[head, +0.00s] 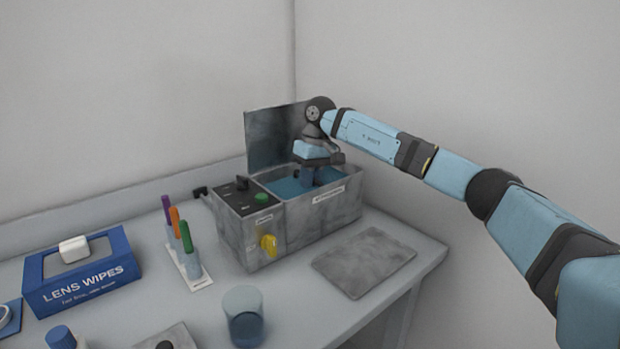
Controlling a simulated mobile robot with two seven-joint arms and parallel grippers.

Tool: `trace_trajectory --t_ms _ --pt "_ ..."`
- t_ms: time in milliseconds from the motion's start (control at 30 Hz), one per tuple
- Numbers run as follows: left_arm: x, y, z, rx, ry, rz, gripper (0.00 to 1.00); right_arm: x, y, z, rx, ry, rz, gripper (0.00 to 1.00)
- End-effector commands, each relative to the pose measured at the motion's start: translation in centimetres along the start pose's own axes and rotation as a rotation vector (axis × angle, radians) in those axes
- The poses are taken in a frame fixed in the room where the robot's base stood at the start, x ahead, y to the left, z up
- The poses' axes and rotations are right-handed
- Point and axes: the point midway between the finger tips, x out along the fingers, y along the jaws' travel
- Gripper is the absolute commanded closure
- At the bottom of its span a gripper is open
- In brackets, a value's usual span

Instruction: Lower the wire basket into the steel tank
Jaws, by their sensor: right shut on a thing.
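The steel tank (325,222) is a grey box with blue liquid (283,188) in its open top. Its raised lid (272,138) stands upright behind it. My right gripper (306,180) points down into the tank's opening, its fingertips low at the liquid. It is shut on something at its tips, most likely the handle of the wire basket. The basket itself cannot be made out; the gripper, tank wall and liquid hide it. My left gripper is not in view.
A flat grey plate (364,262) lies right of the tank. A glass beaker (243,316), a rack of coloured pens (186,262) and a lens wipes box (82,285) stand left and in front.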

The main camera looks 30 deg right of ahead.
Motion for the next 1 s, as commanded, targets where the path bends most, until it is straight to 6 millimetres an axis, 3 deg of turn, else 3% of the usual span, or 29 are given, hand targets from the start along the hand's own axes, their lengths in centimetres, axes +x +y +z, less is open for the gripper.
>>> trace_trajectory --t_ms 333,367,467,800,1000 --pt "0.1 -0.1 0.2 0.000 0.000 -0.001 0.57 0.5 0.1 0.0 0.000 0.001 0.000 1.00" --pt "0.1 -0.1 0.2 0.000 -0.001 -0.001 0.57 0.4 0.1 0.0 0.000 0.001 0.000 0.81" --pt "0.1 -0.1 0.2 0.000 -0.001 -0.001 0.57 0.4 0.1 0.0 0.000 0.001 0.000 0.58" --pt "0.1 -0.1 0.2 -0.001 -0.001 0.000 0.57 0.5 0.1 0.0 0.000 0.000 0.000 0.58" --pt "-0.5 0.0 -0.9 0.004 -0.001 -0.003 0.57 -1.3 -0.3 0.0 0.000 0.001 0.000 0.58"
